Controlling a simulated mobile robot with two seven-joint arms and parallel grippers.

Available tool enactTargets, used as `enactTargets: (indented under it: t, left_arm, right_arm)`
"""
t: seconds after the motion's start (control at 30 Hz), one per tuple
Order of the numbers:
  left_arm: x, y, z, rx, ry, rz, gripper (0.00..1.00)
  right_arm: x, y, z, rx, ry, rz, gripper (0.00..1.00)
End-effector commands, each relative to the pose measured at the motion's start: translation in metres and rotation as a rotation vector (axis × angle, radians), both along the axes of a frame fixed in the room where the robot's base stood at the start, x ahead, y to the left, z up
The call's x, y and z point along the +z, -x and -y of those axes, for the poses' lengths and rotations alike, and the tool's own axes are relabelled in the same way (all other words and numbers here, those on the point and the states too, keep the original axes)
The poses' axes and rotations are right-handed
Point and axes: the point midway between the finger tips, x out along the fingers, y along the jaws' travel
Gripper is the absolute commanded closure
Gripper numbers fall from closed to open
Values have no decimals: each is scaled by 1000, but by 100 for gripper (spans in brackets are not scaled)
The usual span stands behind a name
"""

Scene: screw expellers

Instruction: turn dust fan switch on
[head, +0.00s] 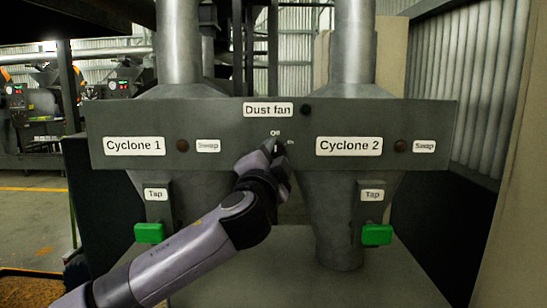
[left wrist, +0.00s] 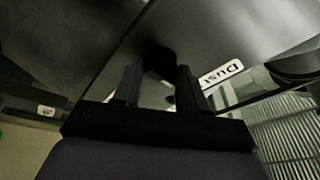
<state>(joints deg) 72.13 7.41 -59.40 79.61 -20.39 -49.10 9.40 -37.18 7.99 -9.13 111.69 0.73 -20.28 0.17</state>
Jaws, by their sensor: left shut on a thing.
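The grey panel (head: 220,120) carries a "Dust fan" label (head: 268,110) at its top middle. Below it are small "Off" (head: 275,133) and "On" (head: 290,142) marks. My left gripper (head: 272,150) is at the panel just under these marks, shut on the dust fan switch. In the head view my gripper hides most of the switch, so I cannot tell its setting. In the left wrist view the dark switch knob (left wrist: 158,62) shows between the two fingers of my left gripper (left wrist: 158,82). My right gripper is not in view.
A dark round lamp (head: 307,110) sits right of the "Dust fan" label. Cyclone 1 (head: 134,146) and Cyclone 2 (head: 349,146) labels flank the switch. Green taps (head: 149,233) (head: 377,235) stick out below. Grey cyclone funnels stand behind the panel.

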Motion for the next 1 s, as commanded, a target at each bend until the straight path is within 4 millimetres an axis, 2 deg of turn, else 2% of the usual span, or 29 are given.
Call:
enactTargets:
  t: [0.27,1.0]
  left_arm:
    - [0,0,0,-2,-175,0,89]
    - [3,0,-2,-2,-831,0,89]
  right_arm:
    - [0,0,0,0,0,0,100]
    - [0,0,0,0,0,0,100]
